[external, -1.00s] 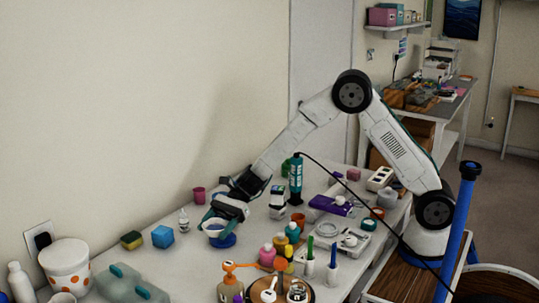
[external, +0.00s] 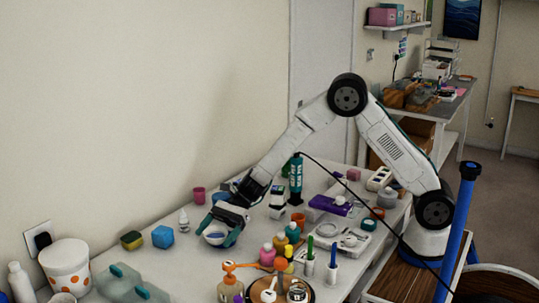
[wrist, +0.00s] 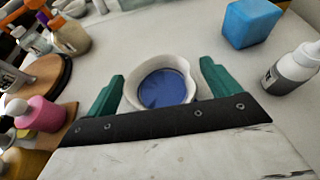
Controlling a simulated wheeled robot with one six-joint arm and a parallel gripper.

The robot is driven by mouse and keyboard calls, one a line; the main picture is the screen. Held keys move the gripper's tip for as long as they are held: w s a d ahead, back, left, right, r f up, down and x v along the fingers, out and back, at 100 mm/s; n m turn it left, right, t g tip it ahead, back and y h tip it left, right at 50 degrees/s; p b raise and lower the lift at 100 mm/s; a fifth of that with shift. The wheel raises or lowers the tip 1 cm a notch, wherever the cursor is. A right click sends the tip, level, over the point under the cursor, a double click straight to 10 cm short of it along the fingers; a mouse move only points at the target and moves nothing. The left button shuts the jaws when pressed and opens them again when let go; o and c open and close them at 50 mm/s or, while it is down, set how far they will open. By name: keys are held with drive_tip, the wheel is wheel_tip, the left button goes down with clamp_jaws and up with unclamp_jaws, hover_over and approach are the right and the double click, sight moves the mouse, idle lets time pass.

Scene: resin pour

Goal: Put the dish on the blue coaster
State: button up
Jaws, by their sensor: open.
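The white dish (wrist: 136,94), with a small lip and a round blue surface (wrist: 165,88) inside its rim, sits between the two green fingers of my gripper (wrist: 162,88) in the wrist view. The fingers are apart, one on each side, with a small gap visible at the right finger. In the external view the dish (external: 214,239) shows at the end of my gripper (external: 222,232), low over the white table. I cannot make out a separate blue coaster; it may be hidden under the dish or gripper.
A blue cube (external: 162,237) and a small white bottle (external: 184,220) stand left of my gripper. Pink and teal bottles (external: 280,243) stand close on the right. Bare table lies between.

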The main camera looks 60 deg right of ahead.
drive_tip(key=v, duration=1.2)
drive_tip(key=shift+f, duration=0.1)
drive_tip(key=s+d+r+n+g+h, duration=0.1)
drive_tip(key=s+d+r+n+h, duration=0.2)
drive_tip(key=s+d+r+n, duration=0.45)
drive_tip(key=s+d+r+n+h, duration=0.2)
drive_tip(key=s+d+r+n, duration=0.15)
drive_tip(key=s, duration=0.65)
drive_tip(key=s+d+n+t+h, duration=0.2)
drive_tip(key=s+d+n+h, duration=0.5)
drive_tip(key=s+d, duration=0.9)
drive_tip(key=shift+s+d+r+h, duration=0.4)
drive_tip(key=shift+s+h, duration=0.3)
drive_tip(key=shift+s, duration=0.55)
